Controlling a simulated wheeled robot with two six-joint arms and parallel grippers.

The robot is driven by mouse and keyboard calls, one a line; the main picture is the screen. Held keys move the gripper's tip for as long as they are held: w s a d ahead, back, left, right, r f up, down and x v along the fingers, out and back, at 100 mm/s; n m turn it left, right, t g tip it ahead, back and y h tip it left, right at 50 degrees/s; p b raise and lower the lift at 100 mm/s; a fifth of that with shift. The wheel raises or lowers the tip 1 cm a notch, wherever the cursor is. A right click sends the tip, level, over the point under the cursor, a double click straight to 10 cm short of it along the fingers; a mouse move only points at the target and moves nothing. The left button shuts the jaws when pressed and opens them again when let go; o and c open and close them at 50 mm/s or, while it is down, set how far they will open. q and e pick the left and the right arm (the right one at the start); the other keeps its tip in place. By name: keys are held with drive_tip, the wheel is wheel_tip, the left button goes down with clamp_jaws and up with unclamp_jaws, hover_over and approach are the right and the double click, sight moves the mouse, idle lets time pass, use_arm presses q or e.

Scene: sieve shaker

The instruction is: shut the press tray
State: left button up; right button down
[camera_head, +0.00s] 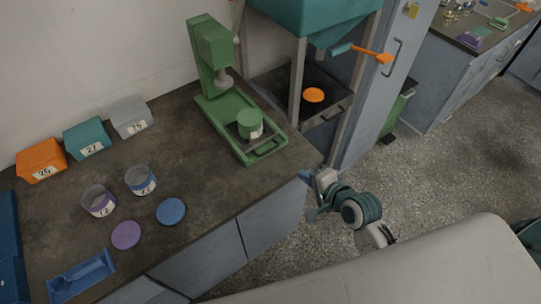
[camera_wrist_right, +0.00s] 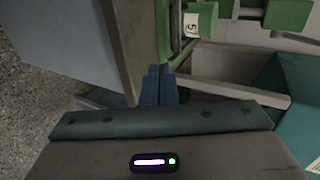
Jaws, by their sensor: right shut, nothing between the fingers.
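The green press (camera_head: 213,55) stands on the dark bench against the wall. Its green tray (camera_head: 239,148) extends out toward the bench's front edge, with a dark handle (camera_head: 266,147) at the front. A green cylinder (camera_head: 249,121) with a white label stands on the tray. My right gripper (camera_head: 305,176) is shut and empty, beyond the bench's front edge and to the right of the tray, apart from it. In the right wrist view its closed fingers (camera_wrist_right: 159,72) point toward the bench edge, with part of the green tray (camera_wrist_right: 176,30) just ahead. My left gripper is not in view.
A teal hopper (camera_head: 310,15) on metal legs stands right of the press, over an orange disc (camera_head: 314,95). An orange-handled lever (camera_head: 383,57) juts out there. Bins, two jars, lids and a blue tray (camera_head: 82,274) occupy the bench's left. Open floor lies at right.

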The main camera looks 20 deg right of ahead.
drive_tip(key=p+x, duration=0.1)
drive_tip(key=x, duration=0.3)
drive_tip(key=r+p+x, duration=0.1)
drive_tip(key=x, duration=0.3)
drive_tip(key=p+x, duration=0.1)
drive_tip(key=x, duration=0.3)
drive_tip(key=shift+w+a+r, duration=0.2)
drive_tip(key=shift+w+a, duration=0.2)
drive_tip(key=shift+w, duration=0.25)
drive_tip(key=shift+w+a+f, duration=0.15)
drive_tip(key=shift+w+f, duration=0.05)
drive_tip(key=shift+w, duration=0.25)
